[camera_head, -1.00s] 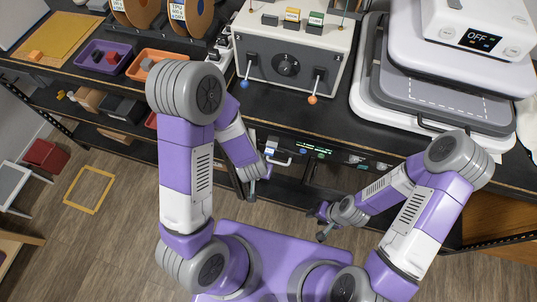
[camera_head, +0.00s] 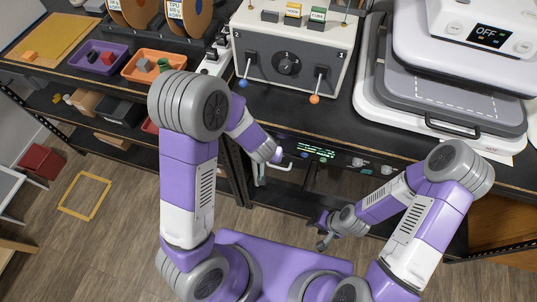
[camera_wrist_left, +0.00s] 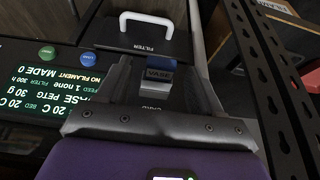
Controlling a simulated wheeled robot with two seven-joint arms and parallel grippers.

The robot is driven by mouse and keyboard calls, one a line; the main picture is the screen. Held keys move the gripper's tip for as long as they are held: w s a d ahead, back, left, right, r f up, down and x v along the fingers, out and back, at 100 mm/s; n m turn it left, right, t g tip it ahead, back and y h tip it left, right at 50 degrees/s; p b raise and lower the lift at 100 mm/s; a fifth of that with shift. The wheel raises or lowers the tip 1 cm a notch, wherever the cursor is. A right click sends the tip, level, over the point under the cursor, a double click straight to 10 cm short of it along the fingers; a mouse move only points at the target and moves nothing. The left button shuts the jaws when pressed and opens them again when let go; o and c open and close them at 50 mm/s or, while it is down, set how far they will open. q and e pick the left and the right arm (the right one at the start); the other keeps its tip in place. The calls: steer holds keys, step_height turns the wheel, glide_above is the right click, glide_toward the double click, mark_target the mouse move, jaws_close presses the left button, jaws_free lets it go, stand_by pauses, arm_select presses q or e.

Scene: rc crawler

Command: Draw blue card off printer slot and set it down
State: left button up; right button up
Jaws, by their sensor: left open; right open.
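The blue card (camera_wrist_left: 161,64), marked VASE, shows in the left wrist view beside the CARD label, on the dark printer front. Its lower part is pale grey. My left gripper (camera_wrist_left: 160,72) is open, with one finger on either side of the card. I cannot tell whether either finger touches it. In the head view my left gripper (camera_head: 262,176) is at the printer front below the bench edge, and I cannot make out the card there. My right gripper (camera_head: 324,238) is open and empty, low and away from the printer.
A FILTER panel with a white handle (camera_wrist_left: 147,22) lies just beyond the card. A lit display (camera_wrist_left: 45,75) and two buttons are at its left. A perforated dark post (camera_wrist_left: 262,75) stands close on the right. The bench holds a lever box (camera_head: 288,60) and a press (camera_head: 445,95).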

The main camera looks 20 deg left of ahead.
arm_select(q)
steer(key=c, duration=1.1)
steer(key=shift+s, duration=0.15)
steer(key=shift+s+a+b, duration=0.1)
steer(key=shift+s+b, duration=0.45)
steer(key=shift+s, duration=1.05)
steer(key=shift+s, duration=0.2)
